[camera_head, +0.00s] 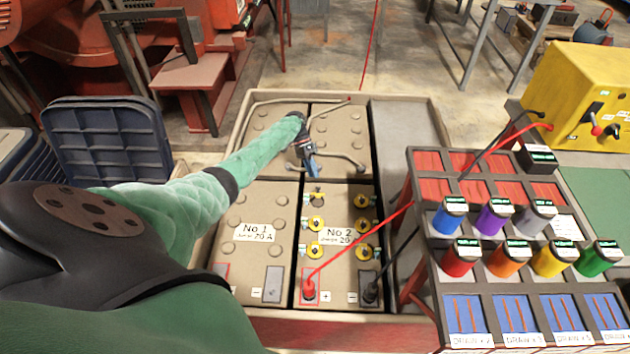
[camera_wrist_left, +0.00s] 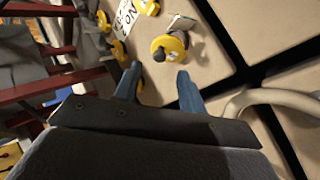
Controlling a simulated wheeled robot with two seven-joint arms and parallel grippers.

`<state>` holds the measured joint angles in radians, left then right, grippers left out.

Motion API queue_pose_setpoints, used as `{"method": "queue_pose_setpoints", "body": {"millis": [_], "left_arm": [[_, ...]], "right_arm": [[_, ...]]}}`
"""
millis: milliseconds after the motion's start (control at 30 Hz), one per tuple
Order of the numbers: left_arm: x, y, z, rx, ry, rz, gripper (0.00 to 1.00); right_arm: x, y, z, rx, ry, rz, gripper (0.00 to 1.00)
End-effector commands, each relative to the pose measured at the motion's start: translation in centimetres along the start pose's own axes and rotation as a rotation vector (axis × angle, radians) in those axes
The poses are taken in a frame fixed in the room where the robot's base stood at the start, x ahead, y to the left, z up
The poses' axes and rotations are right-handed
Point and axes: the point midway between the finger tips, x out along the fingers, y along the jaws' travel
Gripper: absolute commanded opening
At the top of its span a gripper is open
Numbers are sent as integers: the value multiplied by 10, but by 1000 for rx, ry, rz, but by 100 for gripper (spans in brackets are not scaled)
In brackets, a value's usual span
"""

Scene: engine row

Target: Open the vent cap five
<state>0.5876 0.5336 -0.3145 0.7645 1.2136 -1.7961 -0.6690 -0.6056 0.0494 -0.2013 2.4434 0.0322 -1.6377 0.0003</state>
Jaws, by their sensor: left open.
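Battery No 2 (camera_head: 341,276) carries several yellow vent caps in two columns; their numbers are too small to read, so I cannot tell which is five. One is the far left cap (camera_head: 316,197), and one is the far right cap (camera_head: 362,200). My left gripper (camera_head: 313,174) is open above the battery, just beyond the far left cap. In the left wrist view a yellow cap (camera_wrist_left: 166,47) with a dark knob and a pale tag lies just past the open blue fingertips (camera_wrist_left: 156,75), apart from them. My right gripper is not in view.
Battery No 1 (camera_head: 255,260) stands to the left. A red lead (camera_head: 360,246) and a black lead rise from battery No 2 to the right. A rack (camera_head: 430,262) of coloured canisters stands at the right, with a yellow box (camera_head: 575,90) behind it.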

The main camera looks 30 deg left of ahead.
Motion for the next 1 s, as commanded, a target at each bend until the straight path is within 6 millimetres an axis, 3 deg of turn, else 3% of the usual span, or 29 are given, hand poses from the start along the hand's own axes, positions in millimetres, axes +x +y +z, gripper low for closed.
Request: {"method": "queue_pose_setpoints", "body": {"millis": [300,1000], "left_arm": [[-30,0,0,0,0,-1,41],[-32,0,0,-31,0,-1,41]], "right_arm": [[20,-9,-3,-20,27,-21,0],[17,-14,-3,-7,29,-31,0]]}}
